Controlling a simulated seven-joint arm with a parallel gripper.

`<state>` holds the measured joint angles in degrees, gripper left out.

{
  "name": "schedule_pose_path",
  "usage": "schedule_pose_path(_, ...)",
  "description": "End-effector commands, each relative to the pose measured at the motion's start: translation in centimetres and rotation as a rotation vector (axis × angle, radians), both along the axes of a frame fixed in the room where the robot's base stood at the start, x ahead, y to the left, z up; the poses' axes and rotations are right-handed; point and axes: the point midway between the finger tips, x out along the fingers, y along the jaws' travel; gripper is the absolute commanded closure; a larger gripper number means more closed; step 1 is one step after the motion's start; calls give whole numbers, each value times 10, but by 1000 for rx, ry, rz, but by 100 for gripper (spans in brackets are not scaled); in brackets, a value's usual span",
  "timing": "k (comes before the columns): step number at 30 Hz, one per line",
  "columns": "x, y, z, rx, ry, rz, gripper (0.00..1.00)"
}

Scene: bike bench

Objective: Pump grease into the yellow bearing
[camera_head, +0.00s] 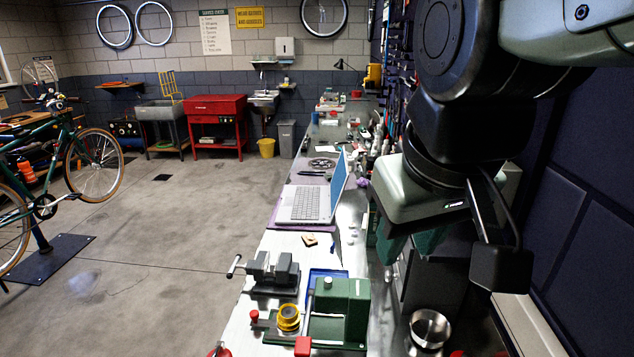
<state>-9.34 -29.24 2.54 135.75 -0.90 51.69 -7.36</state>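The yellow bearing (288,317) sits in the front left part of a green bench device, near the front end of the long workbench. The device has a green block (342,308) on its right. A lever with a red grip (303,346) rises at its front, and a small red knob (254,316) is at its left. My gripper (410,250) hangs above and to the right of the device, well apart from it. Its two dark green fingers appear spread with nothing between them; their tips are partly hard to make out.
A grey vise (272,275) stands just behind the device, beside a blue tray (326,283). An open laptop (308,200) lies farther back on the bench. A metal cup (430,328) is at the right. A red item (220,350) shows at the bottom edge.

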Motion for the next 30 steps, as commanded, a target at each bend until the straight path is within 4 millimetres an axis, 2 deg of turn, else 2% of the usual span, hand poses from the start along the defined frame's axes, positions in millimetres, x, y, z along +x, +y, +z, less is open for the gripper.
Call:
schedule_pose_path(1, 11, 16, -5, -22, 33, 77, 72)
schedule_pose_path(6, 40, 72, -23, -87, 116, 333, 98)
schedule_pose_path(12, 58, 147, -59, -146, 211, 637, 100)
schedule_pose_path(16, 58, 199, -90, -175, 271, 832, 100)
schedule_pose_path(21, 45, 255, -131, -197, 339, 1049, 100)
schedule_pose_path(25, 34, 283, -154, -204, 373, 1160, 100)
schedule_pose_path(30, 26, 299, -168, -208, 393, 1225, 100)
